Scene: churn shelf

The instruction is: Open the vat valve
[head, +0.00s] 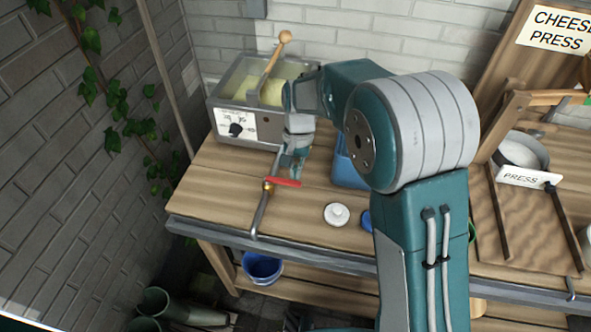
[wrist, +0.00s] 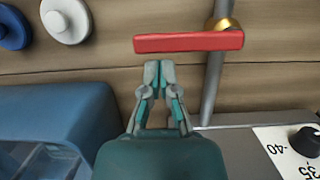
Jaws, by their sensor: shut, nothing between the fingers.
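The vat (head: 240,124) is a grey metal box with pale yellow contents, a wooden-handled tool in it and a dial on its front. A grey pipe (head: 262,212) runs from it towards the table's front edge and bends down there. The valve's red bar handle (head: 283,182) sits on a brass collar (wrist: 222,24) and lies crosswise to the pipe in the wrist view (wrist: 188,41). My gripper (head: 293,176) is shut and empty.
A blue tub (head: 346,172) stands right of my gripper, partly behind my arm. A white round lid (head: 337,214) and a blue one (head: 366,219) lie near the front. A blue bucket (head: 262,268) is below the spout. The cheese press (head: 522,150) is at right.

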